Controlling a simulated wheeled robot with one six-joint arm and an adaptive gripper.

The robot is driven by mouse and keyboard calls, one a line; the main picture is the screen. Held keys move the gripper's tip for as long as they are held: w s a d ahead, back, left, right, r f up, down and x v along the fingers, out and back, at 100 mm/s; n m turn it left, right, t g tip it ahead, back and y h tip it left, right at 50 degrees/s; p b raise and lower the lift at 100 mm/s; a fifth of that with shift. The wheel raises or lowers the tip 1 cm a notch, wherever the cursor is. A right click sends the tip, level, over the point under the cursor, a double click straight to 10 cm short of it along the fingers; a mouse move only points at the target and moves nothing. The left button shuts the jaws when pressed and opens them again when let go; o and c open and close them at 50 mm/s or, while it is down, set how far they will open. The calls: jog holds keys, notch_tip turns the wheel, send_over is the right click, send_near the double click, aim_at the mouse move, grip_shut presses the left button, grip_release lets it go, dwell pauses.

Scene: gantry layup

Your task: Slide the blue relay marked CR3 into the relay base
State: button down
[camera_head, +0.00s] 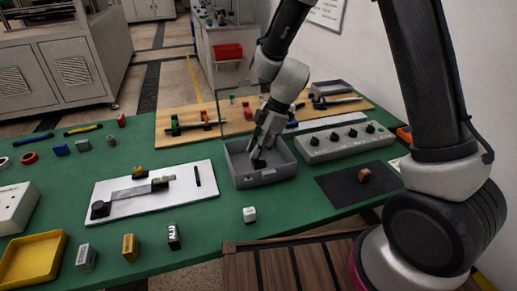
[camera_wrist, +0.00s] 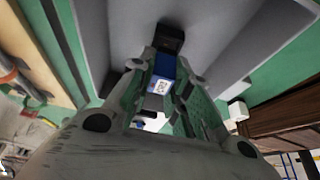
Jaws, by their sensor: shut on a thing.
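My gripper (camera_head: 260,146) reaches down into a grey tray (camera_head: 236,178) on the green table. In the wrist view, my gripper (camera_wrist: 163,78) is shut on a blue relay (camera_wrist: 164,64), one finger on each side. The relay carries a white label (camera_wrist: 158,86), whose small dark print I cannot read for sure. A black block (camera_wrist: 170,38), which looks like the relay base, lies at the relay's far end. The black block also shows below the fingertips in the head view (camera_head: 258,163). I cannot tell whether the relay is inside it or only against it.
A grey box with black knobs (camera_head: 344,141) stands right of the tray. A white board (camera_head: 150,197) with a lever lies left. A small white cube (camera_head: 249,214) stands in front. A wooden board (camera_head: 185,122) with clamps lies behind. A yellow tray (camera_head: 34,262) is at front left.

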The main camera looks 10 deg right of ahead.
jog(key=shift+f, duration=0.8)
jog(key=c, duration=1.3)
grip_release()
jog(key=shift+o, duration=0.2)
jog(key=shift+r, duration=0.1)
jog(key=v, duration=1.1)
jog(key=shift+d+r, duration=0.2)
jog(key=shift+r, duration=0.15)
